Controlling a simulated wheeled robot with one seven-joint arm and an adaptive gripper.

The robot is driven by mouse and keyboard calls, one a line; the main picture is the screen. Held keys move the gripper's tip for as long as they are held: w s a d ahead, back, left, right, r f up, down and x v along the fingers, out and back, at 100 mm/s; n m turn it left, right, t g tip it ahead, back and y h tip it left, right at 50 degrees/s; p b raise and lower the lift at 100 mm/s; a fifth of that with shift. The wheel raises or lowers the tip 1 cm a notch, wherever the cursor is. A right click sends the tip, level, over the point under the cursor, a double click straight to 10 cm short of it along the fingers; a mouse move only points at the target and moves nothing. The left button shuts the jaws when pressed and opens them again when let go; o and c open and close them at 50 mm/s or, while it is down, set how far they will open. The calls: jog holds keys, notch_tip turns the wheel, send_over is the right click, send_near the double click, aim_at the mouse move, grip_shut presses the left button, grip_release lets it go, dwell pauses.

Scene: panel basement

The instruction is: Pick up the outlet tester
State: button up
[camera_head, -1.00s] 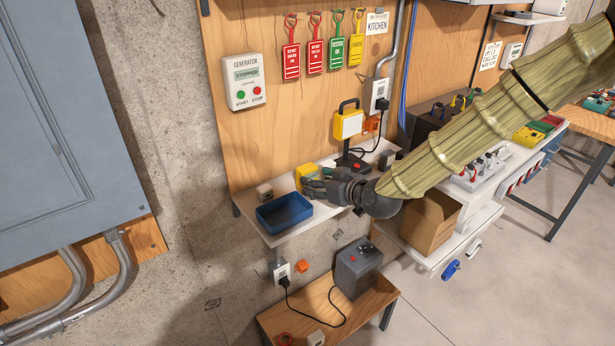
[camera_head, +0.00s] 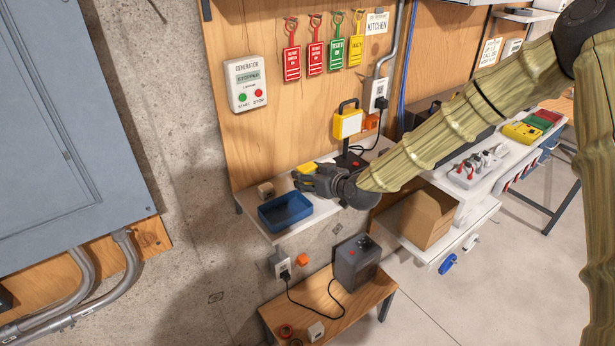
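My gripper (camera_head: 303,182) is low over the white wall shelf (camera_head: 262,230), with its fingers pointing left. A yellow object (camera_head: 307,168) shows just behind and above the fingers and is mostly hidden by them. I cannot tell whether the fingers touch it or whether it is the outlet tester. The gap between my fingers is too small to read.
A blue tray (camera_head: 286,212) sits just below and left of the gripper. A yellow work lamp (camera_head: 347,122) stands behind it. A dark box (camera_head: 357,262) stands on the low wooden bench (camera_head: 320,312). A cardboard box (camera_head: 425,220) is to the right.

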jog(key=c, duration=0.6)
jog(key=shift+c, duration=0.2)
jog(key=shift+r, duration=0.2)
